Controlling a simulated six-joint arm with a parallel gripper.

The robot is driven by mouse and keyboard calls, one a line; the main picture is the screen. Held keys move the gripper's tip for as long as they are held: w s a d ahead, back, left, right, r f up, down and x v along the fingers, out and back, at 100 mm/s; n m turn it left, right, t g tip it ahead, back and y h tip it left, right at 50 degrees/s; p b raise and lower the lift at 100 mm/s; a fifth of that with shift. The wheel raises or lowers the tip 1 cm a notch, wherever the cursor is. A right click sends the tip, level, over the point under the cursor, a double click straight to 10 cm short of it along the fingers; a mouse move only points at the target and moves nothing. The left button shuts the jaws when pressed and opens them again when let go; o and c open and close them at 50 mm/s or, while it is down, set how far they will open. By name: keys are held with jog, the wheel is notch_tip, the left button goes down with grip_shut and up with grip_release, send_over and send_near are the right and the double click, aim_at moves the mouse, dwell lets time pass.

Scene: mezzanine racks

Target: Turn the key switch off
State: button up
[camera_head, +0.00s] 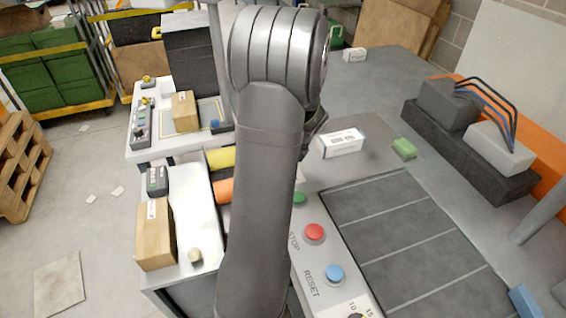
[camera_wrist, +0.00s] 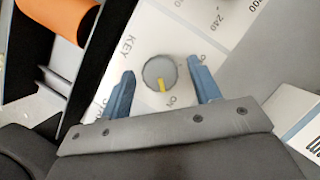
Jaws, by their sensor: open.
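The key switch (camera_wrist: 158,68) is a round grey knob with a yellow pointer on a white panel in the wrist view. The word KEY is printed to its left. The pointer is turned toward the bottom of the picture, toward the ON mark; another mark at the upper right is partly hidden by a finger. My gripper (camera_wrist: 160,77) is open, with one blue finger on each side of the knob and a visible gap to it. In the head view my arm covers the key switch and most of my gripper.
The panel carries a green button (camera_head: 299,198), a red STOP button (camera_head: 314,231) and a blue RESET button (camera_head: 334,273). A white box (camera_head: 341,143) and a green block (camera_head: 404,148) lie beyond. An orange roll (camera_wrist: 58,17) is at the wrist view's upper left.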

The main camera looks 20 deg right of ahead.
jog(key=shift+c, duration=0.3)
jog(key=c, duration=0.9)
jog(key=shift+n, duration=0.3)
jog(key=n+g+y, duration=0.1)
jog(key=n, duration=0.2)
jog(key=shift+w+d+n, duration=0.1)
jog(key=shift+n, duration=0.2)
jog(key=n+g, duration=0.2)
jog(key=n, duration=0.2)
jog(key=shift+w, duration=0.15)
jog(key=n+g, duration=0.1)
jog(key=n, duration=0.4)
jog(key=shift+w+g, duration=0.1)
jog(key=shift+g, duration=0.3)
jog(key=shift+n+g+h, duration=0.5)
jog(key=shift+n+g, duration=0.2)
jog(key=shift+n, duration=1.6)
